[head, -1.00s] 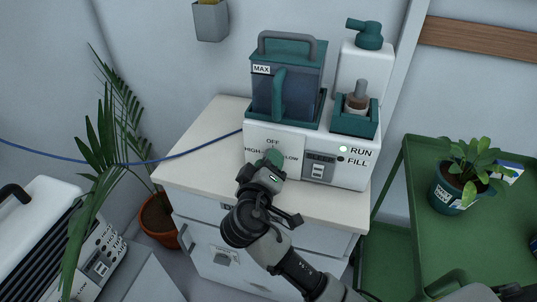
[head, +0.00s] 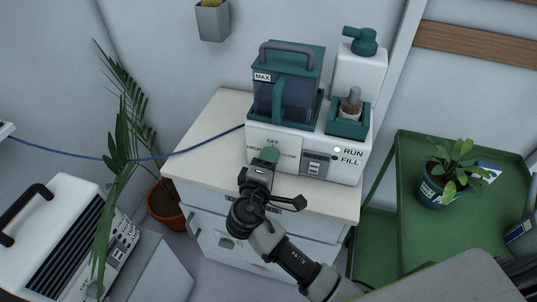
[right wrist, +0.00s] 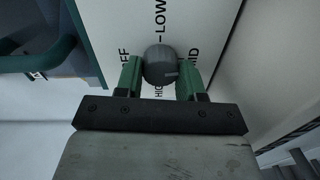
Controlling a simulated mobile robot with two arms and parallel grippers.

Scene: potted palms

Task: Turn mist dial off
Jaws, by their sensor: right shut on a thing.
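The white mist machine (head: 257,137) stands on a cabinet, with OFF, HIGH and LOW printed around its dial. In the head view my right gripper (head: 268,156) covers the dial. The right wrist view shows the round grey dial (right wrist: 159,66) between the green fingers of my right gripper (right wrist: 160,78), which is shut on it. A small pale mark shows on the dial's right side, toward the label reading MID. OFF is on the opposite side. My left gripper is not in view.
A dark blue tank (head: 298,97) and a white pump bottle (head: 360,75) sit on top of the machine. A green cart (head: 415,160) with a potted plant (head: 431,192) stands right. A palm (head: 121,155) and a white slatted unit (head: 50,200) stand left. A blue cable crosses the wall.

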